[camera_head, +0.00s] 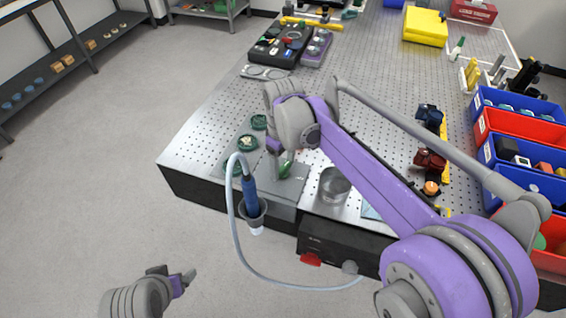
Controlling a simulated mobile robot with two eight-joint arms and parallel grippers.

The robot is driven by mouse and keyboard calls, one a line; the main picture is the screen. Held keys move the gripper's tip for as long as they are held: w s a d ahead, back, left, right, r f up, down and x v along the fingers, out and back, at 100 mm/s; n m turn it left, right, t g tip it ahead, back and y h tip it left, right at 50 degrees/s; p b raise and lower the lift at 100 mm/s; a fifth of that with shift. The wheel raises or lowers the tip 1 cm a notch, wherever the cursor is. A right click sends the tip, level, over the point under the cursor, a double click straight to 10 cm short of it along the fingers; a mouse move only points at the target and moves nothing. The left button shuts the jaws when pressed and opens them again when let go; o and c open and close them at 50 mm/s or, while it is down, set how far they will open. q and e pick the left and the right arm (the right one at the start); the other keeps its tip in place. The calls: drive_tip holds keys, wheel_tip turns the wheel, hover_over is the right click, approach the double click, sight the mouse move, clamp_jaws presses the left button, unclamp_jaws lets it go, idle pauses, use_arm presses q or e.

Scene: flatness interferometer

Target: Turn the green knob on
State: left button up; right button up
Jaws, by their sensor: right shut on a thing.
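My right gripper (279,148) points down over the near left part of the perforated table. It is shut on a small green piece (286,168) just below its fingers; the jaws partly hide it, and I cannot tell whether it is the green knob. Several dark green round pieces, one of them here (247,143), lie in a row along the table's left edge, left of this gripper. My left gripper (174,276) is low at the left, over the floor and away from the table; its jaw opening is unclear.
A blue-handled tool (250,197) with a pale hose hangs at the table's front edge. A metal cup (333,185) stands right of the gripper. A black box with a red knob (310,258) is below the edge. Blue and red bins (520,125) line the right side. My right arm crosses the table.

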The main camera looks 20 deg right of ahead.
sight(283, 167)
drive_tip(key=n, duration=0.3)
drive_tip(key=shift+n, duration=0.5)
drive_tip(key=o, duration=1.4)
drive_tip(key=shift+r, duration=0.1)
wheel_tip(283, 167, up, 11)
drive_tip(key=shift+f+p, duration=0.15)
drive_tip(key=shift+p, duration=0.25)
